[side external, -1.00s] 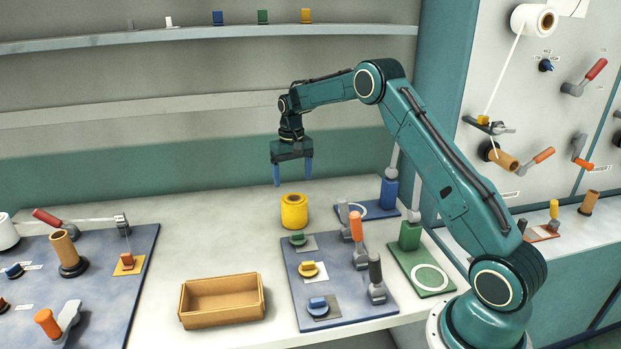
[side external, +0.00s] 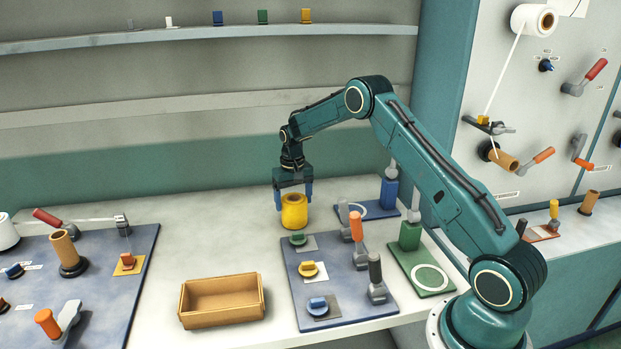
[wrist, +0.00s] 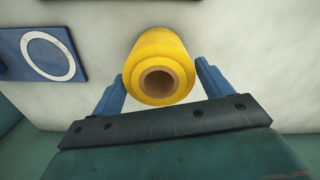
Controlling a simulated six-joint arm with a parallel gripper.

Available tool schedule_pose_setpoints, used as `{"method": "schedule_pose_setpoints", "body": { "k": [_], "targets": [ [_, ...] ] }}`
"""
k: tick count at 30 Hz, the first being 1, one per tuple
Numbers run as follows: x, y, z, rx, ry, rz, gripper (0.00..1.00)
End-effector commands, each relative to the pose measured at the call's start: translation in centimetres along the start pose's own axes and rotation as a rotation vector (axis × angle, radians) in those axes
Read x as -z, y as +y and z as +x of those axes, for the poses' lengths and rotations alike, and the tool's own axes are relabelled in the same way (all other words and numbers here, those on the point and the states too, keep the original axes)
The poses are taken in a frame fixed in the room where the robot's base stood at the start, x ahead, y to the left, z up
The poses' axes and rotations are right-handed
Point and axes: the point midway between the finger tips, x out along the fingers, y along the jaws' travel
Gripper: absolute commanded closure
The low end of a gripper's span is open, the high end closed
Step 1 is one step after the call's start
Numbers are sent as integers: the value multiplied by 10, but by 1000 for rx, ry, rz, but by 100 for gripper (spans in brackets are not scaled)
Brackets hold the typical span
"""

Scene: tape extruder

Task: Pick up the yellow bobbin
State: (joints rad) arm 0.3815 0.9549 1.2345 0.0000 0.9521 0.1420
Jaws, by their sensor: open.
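The yellow bobbin (side external: 294,212) stands upright on the white table, with a brown hollow core that shows in the wrist view. In the wrist view the bobbin (wrist: 158,66) lies between the two blue fingers. My gripper (side external: 294,197) points down with its fingers open, one on each side of the bobbin's upper part. In the wrist view my gripper (wrist: 163,85) shows a gap beside the bobbin at the right finger; the left finger is very close to the bobbin, and I cannot tell whether it touches.
A blue-grey board (side external: 338,284) with levers and small coloured pieces lies in front. A blue plate with a white ring (wrist: 46,54) and a green plate (side external: 421,270) are to the right. An open cardboard box (side external: 222,300) stands front left. The table left of the bobbin is clear.

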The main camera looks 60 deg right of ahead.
Motion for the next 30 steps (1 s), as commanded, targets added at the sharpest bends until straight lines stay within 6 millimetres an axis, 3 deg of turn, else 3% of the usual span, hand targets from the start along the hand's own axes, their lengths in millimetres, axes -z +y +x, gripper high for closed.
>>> {"method": "schedule_pose_setpoints", "body": {
  "k": [10, 28, 30],
  "targets": [
    [-2, 1, 38, 0, -2, 0, 22],
    [-1, 1, 43, 0, 0, 0, 22],
    [-1, 1, 43, 0, 0, 0, 36]
  ]
}}
